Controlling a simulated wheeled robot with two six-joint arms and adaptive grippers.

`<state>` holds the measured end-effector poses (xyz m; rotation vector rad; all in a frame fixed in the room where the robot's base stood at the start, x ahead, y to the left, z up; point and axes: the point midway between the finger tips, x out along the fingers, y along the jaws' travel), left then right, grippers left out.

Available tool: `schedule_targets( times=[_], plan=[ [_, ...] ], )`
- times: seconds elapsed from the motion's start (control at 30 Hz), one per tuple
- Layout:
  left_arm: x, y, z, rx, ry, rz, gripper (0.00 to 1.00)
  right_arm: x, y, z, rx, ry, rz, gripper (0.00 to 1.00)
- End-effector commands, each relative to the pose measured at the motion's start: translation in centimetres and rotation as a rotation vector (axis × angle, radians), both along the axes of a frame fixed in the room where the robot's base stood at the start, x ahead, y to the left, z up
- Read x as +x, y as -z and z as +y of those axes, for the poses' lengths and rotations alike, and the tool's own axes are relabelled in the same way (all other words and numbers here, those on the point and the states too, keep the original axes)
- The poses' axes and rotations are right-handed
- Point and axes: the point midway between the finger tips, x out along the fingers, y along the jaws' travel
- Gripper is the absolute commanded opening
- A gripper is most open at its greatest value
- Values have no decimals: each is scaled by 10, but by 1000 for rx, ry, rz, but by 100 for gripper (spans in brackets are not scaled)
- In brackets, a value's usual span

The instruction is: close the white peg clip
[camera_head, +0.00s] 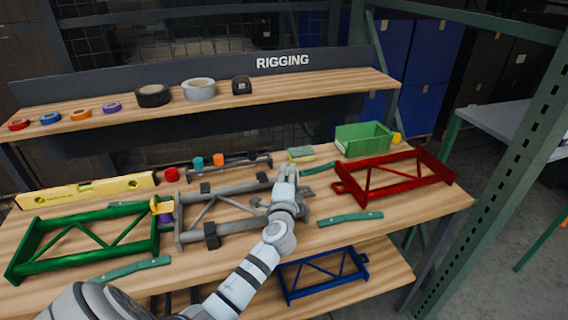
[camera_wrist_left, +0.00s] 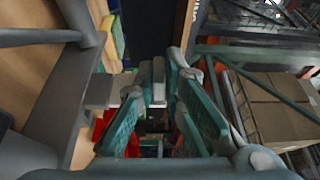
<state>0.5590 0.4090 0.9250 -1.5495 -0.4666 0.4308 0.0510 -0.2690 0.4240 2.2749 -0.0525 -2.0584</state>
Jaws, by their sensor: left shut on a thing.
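My left gripper (camera_head: 287,178) is over the right end of the grey frame (camera_head: 192,237) on the bench. In the left wrist view its two green-padded fingers (camera_wrist_left: 158,92) close in on a small pale piece (camera_wrist_left: 158,72), which looks like the white peg clip. The gripper is shut on it. In the head view the gripper and wrist hide the clip, and I cannot tell whether the clip is fully closed. The grey frame has dark clamp blocks (camera_head: 211,236) along its bars. My right gripper is not in view.
A green frame (camera_head: 40,226) lies left and a red frame (camera_head: 399,164) right on the bench. A green bin (camera_head: 362,138) stands at the back right. A yellow level (camera_head: 86,189) and small coloured items lie behind. A blue frame (camera_head: 323,275) sits on the lower shelf.

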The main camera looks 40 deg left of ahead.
Motion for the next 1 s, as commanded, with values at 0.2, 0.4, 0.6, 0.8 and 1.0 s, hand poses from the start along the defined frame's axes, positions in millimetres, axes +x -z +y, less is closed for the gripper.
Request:
schedule_targets(
  times=[0.2,0.4,0.6,0.8,1.0],
  plan=[
    [7,-10,-7,110,0,179,0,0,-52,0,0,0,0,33],
    [16,-11,-13,218,1,334,0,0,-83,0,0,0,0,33],
    [24,-11,-19,327,1,489,0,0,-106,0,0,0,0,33],
    [33,-8,-25,436,1,645,0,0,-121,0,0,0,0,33],
    [42,-3,-31,546,1,801,0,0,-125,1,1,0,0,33]
  ],
)
